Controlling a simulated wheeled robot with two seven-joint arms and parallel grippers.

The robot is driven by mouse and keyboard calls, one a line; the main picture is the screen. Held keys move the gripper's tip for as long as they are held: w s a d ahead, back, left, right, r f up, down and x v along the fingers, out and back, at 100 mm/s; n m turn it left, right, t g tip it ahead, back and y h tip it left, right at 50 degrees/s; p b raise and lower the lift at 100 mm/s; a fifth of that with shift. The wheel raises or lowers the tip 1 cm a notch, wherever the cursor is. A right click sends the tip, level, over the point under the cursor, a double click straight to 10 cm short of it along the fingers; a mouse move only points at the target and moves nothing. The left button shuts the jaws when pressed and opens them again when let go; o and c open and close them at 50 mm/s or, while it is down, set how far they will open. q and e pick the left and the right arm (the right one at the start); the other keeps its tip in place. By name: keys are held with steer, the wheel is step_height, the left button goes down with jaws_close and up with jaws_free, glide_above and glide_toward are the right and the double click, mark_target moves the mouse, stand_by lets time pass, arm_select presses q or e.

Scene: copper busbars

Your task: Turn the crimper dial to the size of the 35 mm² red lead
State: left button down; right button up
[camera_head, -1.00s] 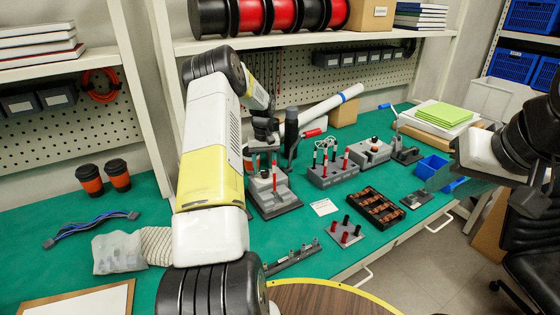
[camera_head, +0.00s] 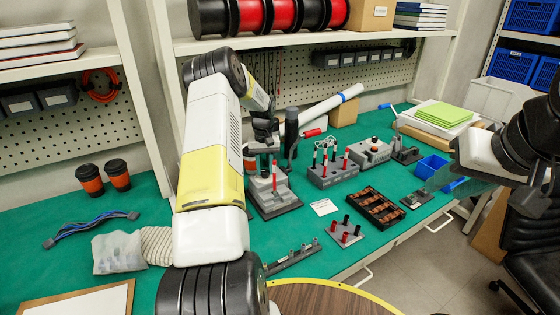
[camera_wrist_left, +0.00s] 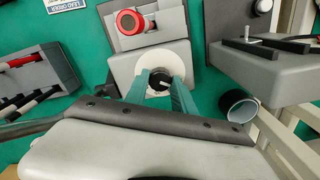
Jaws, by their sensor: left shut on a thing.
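The grey crimper (camera_head: 275,203) stands on the green bench, partly hidden by my left arm in the head view. In the left wrist view, its dial is a black knob (camera_wrist_left: 161,79) on a pale round plate (camera_wrist_left: 153,61). The dial's markings are too small to read. My left gripper (camera_wrist_left: 162,84) is shut on the knob, one teal finger on each side. A red round end (camera_wrist_left: 130,21) shows on the crimper. Red and black leads stand in a grey rack (camera_head: 331,175); their sizes are unreadable. My right gripper (camera_head: 440,178) is at the right, its jaw opening unclear.
A white card (camera_head: 323,207) lies before the rack. A black tray (camera_head: 376,207) of copper-coloured parts and a small stand (camera_head: 345,233) with red and black pieces are near the front edge. A dark cup (camera_wrist_left: 238,105) stands close beside my left gripper.

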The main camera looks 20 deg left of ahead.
arm_select(q)
steer(key=m, duration=0.3)
steer(key=shift+m, duration=0.3)
steer(key=m, duration=0.3)
steer(key=shift+m, duration=0.4)
steer(key=m, duration=0.4)
steer(key=shift+m, duration=1.8)
steer(key=c, duration=1.1)
jaws_free()
steer(key=shift+o, duration=0.2)
steer(key=shift+r, duration=0.15)
